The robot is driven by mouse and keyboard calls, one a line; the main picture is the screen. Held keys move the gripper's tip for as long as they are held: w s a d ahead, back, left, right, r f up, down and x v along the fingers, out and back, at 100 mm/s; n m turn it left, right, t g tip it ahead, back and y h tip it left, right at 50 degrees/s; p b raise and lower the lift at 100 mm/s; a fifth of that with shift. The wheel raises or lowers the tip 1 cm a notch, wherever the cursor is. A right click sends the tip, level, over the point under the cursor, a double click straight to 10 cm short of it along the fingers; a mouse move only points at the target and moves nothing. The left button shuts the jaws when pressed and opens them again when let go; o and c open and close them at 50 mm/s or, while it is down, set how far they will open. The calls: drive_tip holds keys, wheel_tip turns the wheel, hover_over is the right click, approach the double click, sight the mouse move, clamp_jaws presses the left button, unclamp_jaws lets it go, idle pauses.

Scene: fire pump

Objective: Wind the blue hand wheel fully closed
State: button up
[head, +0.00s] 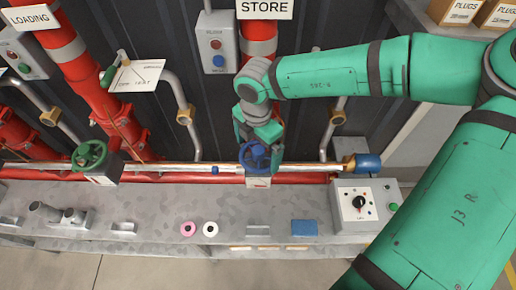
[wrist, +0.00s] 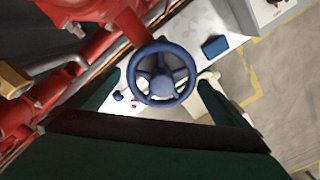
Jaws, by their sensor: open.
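The blue hand wheel (head: 256,156) is on the pipe below the STORE sign in the head view. In the wrist view the blue wheel (wrist: 161,73) shows almost face-on, with its spokes and hub visible. My gripper (head: 262,142) is at the wheel and partly covers it in the head view. In the wrist view my gripper's fingers (wrist: 160,92) stand apart on the left and right sides of the wheel's rim. Whether either finger touches the rim is unclear. A small white plate with a red mark (head: 258,182) sits just below the wheel.
A green hand wheel (head: 90,156) is on the same pipe at left. Below is a grey bench (head: 160,246) with a pink ring (head: 187,229), a white ring (head: 210,229) and a blue block (head: 304,227). A control box with a knob (head: 359,203) stands right of the wheel.

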drive_tip(key=n, duration=0.4)
drive_tip(key=shift+s, duration=0.1)
drive_tip(key=n, duration=0.5)
drive_tip(key=shift+n, duration=0.3)
drive_tip(key=n, duration=0.4)
drive_tip(key=shift+s+n, duration=0.1)
drive_tip(key=shift+n, duration=0.2)
drive_tip(key=n, duration=0.4)
drive_tip(key=shift+d, duration=0.1)
drive_tip(key=c, duration=1.3)
drive_tip(key=o, duration=1.3)
drive_tip(key=shift+r, duration=0.1)
